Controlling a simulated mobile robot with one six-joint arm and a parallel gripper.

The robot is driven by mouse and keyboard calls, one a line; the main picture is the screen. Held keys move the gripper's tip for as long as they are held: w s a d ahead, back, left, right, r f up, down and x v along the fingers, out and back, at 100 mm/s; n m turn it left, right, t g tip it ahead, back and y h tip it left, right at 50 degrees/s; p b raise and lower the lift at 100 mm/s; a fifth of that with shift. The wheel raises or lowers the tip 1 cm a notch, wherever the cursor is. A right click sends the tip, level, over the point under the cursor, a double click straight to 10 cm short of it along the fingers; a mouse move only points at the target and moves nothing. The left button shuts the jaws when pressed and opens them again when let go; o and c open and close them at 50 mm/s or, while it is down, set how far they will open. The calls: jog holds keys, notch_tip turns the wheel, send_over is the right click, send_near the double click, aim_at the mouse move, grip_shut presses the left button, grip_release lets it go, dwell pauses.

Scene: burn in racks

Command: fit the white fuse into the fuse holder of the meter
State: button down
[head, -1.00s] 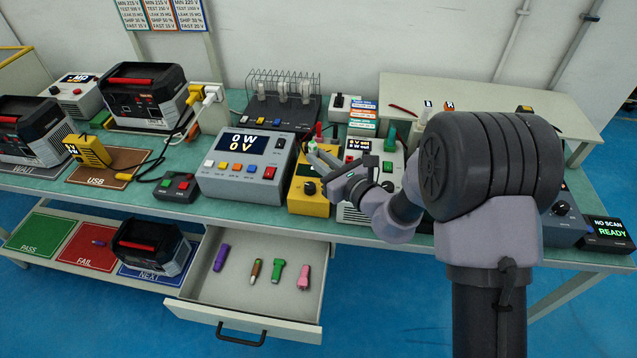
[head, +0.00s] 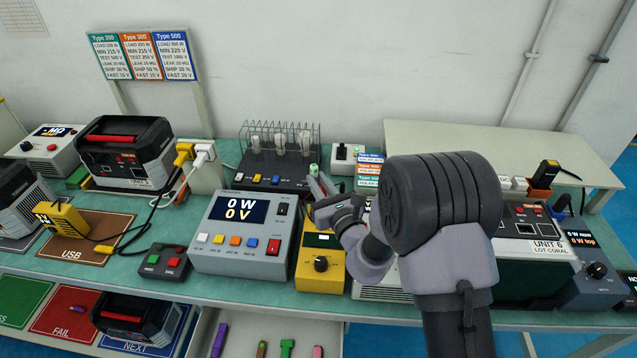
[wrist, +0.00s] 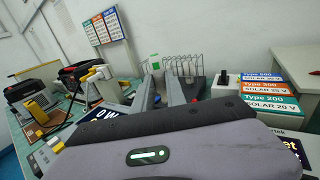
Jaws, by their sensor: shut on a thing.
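My gripper (head: 318,180) is raised above the back of the yellow tester, to the right of the grey meter. It is shut on a small white piece with a green end, apparently the white fuse (head: 314,170). In the wrist view this piece (wrist: 154,63) stands up beyond the fingertips. The grey meter (head: 238,247) has a dark display reading 0 W and 0 V, a row of coloured buttons, a dark switch and a red button. I cannot clearly pick out its fuse holder. The fuse is apart from the meter.
The yellow tester (head: 320,262) stands right of the meter. Behind are a wire rack (head: 279,137) with white bulbs and a stack of type labels (head: 369,168). A red and green button box (head: 164,262) sits left. Below, an open drawer (head: 262,349) holds several coloured tools.

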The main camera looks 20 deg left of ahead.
jog(key=shift+s+d+r, duration=0.2)
jog(key=shift+f, duration=0.1)
notch_tip(320, 180, down, 6)
jog(key=b, duration=0.4)
jog(key=shift+b, duration=0.3)
jog(key=c, duration=2)
grip_release()
grip_shut()
jog(key=shift+f+b, duration=0.55)
jog(key=shift+f, duration=0.25)
jog(key=shift+s+d+f, duration=0.15)
jog(key=shift+s+f, duration=0.15)
dwell(1.1)
jog(key=shift+r, duration=0.1)
